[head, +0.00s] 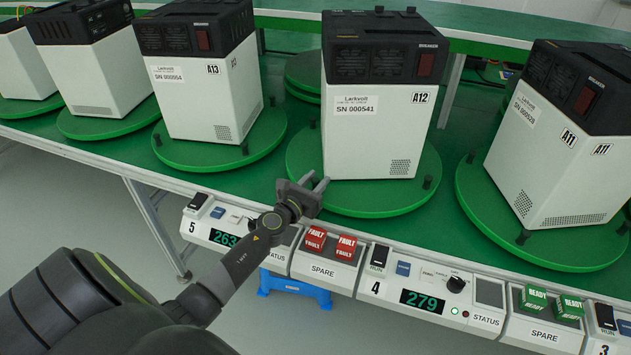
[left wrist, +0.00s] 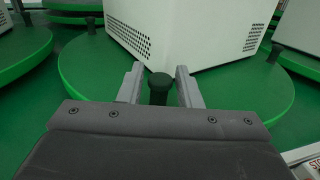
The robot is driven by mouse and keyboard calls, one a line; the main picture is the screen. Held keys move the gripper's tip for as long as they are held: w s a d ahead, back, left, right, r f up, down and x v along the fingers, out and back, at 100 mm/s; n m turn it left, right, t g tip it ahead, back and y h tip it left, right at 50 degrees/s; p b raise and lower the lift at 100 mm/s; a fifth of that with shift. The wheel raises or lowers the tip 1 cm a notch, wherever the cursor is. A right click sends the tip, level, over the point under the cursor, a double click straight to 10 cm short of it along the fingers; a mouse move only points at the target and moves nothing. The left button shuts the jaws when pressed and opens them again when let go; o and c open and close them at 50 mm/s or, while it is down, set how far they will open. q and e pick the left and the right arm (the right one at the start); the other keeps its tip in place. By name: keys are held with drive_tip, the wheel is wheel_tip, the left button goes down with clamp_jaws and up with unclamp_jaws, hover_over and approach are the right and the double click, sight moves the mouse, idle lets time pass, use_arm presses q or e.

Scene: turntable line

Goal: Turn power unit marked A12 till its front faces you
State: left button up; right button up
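The power unit marked A12 (head: 375,125) has a white body and a black top with a red breaker switch. It stands upright on a round green turntable (head: 310,165). The face towards the head camera carries a Larkvolt label, SN 000541, the A12 mark and a small vent grille low at the right. My left gripper (head: 318,184) is at the turntable's near left rim. In the left wrist view its fingers are apart, with a black peg (left wrist: 160,87) of the turntable between them and a gap showing on each side. The unit's lower corner (left wrist: 175,60) is just beyond. My right gripper is out of view.
Unit A13 (head: 195,90) on its turntable is to the left, and unit A11 (head: 550,150) to the right. Another peg (head: 428,183) rises from A12's turntable. Below runs a control strip with red FAULT blocks (head: 346,247), a 279 display (head: 422,301) and a knob (head: 456,285).

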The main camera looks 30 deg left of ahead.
use_arm(q)
clamp_jaws()
drive_tip(key=shift+d, duration=0.2)
